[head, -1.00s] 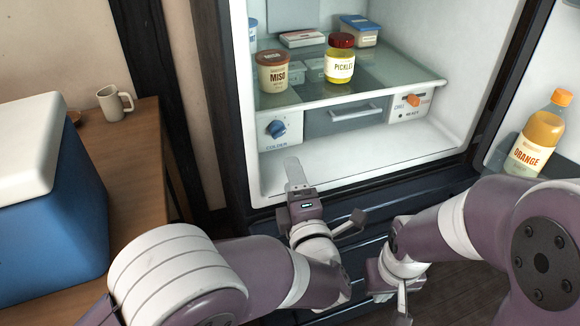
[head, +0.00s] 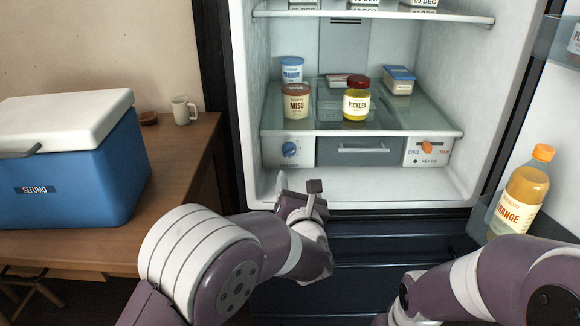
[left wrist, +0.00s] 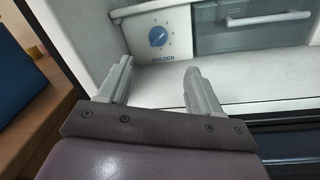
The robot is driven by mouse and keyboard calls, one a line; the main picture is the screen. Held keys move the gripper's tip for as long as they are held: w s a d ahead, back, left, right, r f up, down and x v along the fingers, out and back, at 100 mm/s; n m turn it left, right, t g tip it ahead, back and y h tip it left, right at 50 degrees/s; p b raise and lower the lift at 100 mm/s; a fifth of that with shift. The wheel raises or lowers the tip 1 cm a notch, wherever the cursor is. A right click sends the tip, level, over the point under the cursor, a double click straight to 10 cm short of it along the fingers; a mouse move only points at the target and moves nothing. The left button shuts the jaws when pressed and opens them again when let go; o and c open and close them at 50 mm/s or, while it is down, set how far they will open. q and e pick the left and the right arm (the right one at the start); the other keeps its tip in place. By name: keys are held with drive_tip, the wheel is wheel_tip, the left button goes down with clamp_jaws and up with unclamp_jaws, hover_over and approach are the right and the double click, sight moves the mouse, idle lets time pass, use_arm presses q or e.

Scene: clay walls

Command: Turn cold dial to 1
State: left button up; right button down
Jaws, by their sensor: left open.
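The blue cold dial (head: 290,149) sits on a white panel marked "COLDER", at the lower left inside the open fridge. It also shows in the left wrist view (left wrist: 157,36), with small marks around it and a pale mark on its face; I cannot read its exact setting. My left gripper (head: 284,180) is just below the dial in the head view, at the front of the fridge floor. In the left wrist view its two fingers (left wrist: 158,72) are apart and empty, with the dial beyond them, untouched. My right gripper is out of view; only its arm shows.
A drawer (head: 358,150) and an orange slider (head: 427,147) are right of the dial. A glass shelf above holds miso (head: 296,103) and pickles (head: 356,105). An orange bottle (head: 520,195) stands in the door. A blue cooler (head: 70,170) is on the left table.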

sight(290, 154)
use_arm(q)
drive_tip(key=w, duration=0.4)
drive_tip(key=w+a, duration=0.1)
drive_tip(key=w, duration=0.3)
drive_tip(key=w+b, duration=0.1)
drive_tip(key=w, duration=0.4)
drive_tip(key=shift+a+f, duration=0.15)
drive_tip(key=shift+a, duration=0.15)
drive_tip(key=c, duration=1)
